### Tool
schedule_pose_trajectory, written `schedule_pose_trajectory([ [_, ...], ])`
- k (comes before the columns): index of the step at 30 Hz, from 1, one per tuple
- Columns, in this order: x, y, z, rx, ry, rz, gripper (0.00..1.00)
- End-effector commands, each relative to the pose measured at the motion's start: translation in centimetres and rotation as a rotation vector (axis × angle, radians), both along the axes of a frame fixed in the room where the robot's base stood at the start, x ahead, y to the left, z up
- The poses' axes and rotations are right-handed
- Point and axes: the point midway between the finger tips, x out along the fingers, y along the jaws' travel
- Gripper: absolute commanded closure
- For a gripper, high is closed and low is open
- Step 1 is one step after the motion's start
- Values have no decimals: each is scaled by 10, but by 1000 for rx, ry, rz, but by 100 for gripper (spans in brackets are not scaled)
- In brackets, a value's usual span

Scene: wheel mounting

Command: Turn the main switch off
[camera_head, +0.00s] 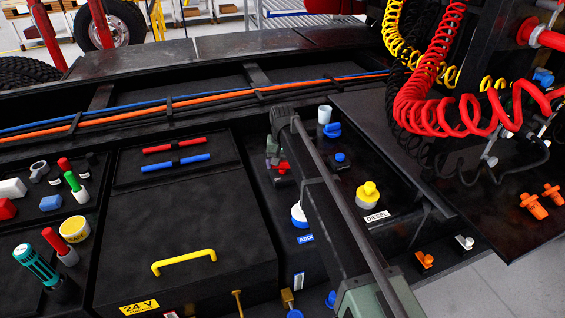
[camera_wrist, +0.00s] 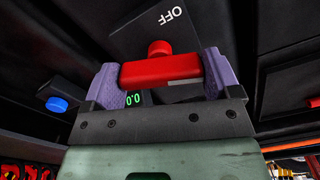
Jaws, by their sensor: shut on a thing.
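The main switch is a red handle (camera_wrist: 160,70) on a dark box marked OFF (camera_wrist: 168,16) in the wrist view. My gripper (camera_wrist: 160,78) is shut on the red handle, with one purple finger at each end of it. Part of a green digit display shows just below the handle. In the head view the red switch (camera_head: 282,167) shows small beside my gripper (camera_head: 272,158). My arm partly hides the area around it, and the label cannot be read there.
A blue knob (camera_head: 340,157), a yellow cap (camera_head: 369,193) by the DIESEL label and a white and blue cap (camera_head: 298,214) stand close to my arm. A yellow handle (camera_head: 184,261) is on the 24 V box. Coiled red hoses (camera_head: 440,110) hang at the right.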

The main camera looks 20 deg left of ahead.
Motion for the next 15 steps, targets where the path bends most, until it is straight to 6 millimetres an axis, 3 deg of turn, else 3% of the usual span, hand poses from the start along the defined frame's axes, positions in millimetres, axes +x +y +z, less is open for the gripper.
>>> schedule_pose_trajectory([
  [15,0,0,0,0,0,315,41],
])
